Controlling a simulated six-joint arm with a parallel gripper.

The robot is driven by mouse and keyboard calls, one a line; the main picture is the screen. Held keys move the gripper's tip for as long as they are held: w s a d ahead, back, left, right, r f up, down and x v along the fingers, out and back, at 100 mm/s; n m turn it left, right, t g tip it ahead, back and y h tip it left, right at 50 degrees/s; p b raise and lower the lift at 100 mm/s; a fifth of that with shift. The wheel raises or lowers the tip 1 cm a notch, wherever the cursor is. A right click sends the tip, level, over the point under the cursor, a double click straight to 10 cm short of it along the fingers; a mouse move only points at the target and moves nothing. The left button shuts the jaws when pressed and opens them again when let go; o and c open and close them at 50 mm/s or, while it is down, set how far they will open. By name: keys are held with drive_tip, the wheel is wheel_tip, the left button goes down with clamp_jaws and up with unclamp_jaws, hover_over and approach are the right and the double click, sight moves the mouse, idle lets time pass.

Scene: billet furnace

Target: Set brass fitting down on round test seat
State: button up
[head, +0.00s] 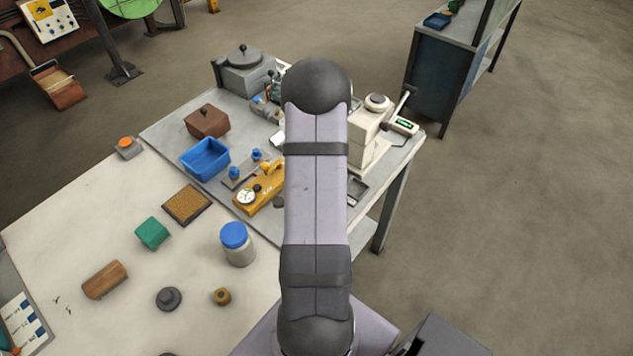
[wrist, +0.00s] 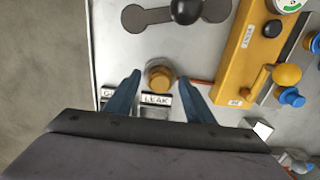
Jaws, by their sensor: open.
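In the wrist view the brass fitting (wrist: 160,79), a short round brass-coloured piece, stands between my gripper's two blue fingers. My gripper (wrist: 159,74) is open, with a gap visible on each side of the fitting. A rounded base shows around the fitting's far side; it looks like the round test seat, but the fitting covers most of it. I cannot tell how squarely the fitting rests there. In the head view my arm hides the gripper, the fitting and the seat.
A plate lettered "LEAK" (wrist: 156,100) lies just on the near side of the fitting. A yellow gauge fixture (wrist: 242,52) stands to the right, and a dark double-lobed shape (wrist: 176,14) lies beyond. The head view shows a blue bin (head: 205,160) and a blue-lidded jar (head: 238,250).

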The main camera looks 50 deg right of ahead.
wheel_tip(320, 180, up, 12)
drive_tip(key=b, duration=0.3)
drive_tip(key=shift+r+b, duration=0.15)
drive_tip(key=shift+b, duration=0.2)
idle(0.3)
